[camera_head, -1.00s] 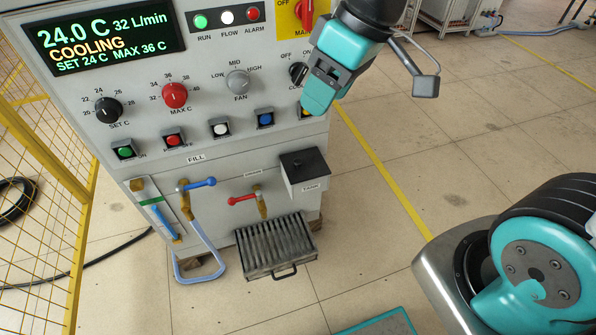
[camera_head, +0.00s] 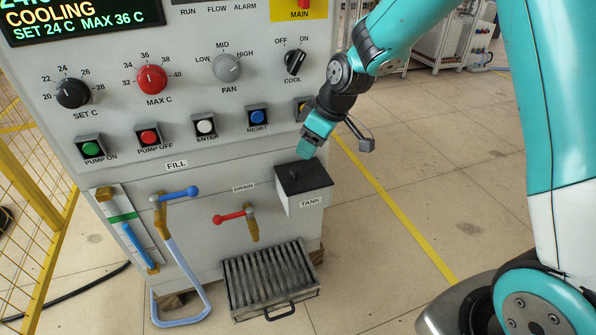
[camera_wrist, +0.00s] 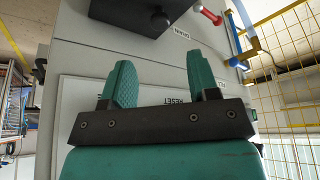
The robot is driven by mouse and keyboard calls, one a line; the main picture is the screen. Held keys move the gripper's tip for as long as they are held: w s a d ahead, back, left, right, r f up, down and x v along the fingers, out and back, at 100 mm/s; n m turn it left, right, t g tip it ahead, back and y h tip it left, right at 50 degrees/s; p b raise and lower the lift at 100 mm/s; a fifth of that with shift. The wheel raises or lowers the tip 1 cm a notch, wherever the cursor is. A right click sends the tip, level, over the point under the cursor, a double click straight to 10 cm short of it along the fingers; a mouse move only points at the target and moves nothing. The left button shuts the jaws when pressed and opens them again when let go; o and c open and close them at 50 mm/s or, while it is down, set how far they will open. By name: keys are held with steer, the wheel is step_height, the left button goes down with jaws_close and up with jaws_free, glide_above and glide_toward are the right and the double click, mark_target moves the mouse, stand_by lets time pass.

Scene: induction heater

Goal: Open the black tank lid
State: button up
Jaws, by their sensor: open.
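The black tank lid (camera_head: 303,178) lies flat and closed on the small grey tank (camera_head: 308,203) labelled TANK, at the lower right of the panel. A small dark knob stands on its top. The lid (camera_wrist: 128,12) also shows at the top of the wrist view, cut off by the edge, with its round knob (camera_wrist: 160,21). My gripper (camera_head: 305,153) is just above and behind the lid in the head view, apart from it. In the wrist view my gripper (camera_wrist: 162,82) has its teal fingers spread with nothing between them.
A red drain lever (camera_head: 232,216) and a blue fill lever (camera_head: 180,194) stick out left of the tank. A row of push buttons, including a blue one (camera_head: 258,117), is above. A slatted drain tray (camera_head: 270,281) sits below. Floor to the right is clear.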

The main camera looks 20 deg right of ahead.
mark_target(296, 170)
steer(key=b+x, duration=0.1)
steer(key=x, duration=0.8)
steer(key=shift+b, duration=0.35)
jaws_close()
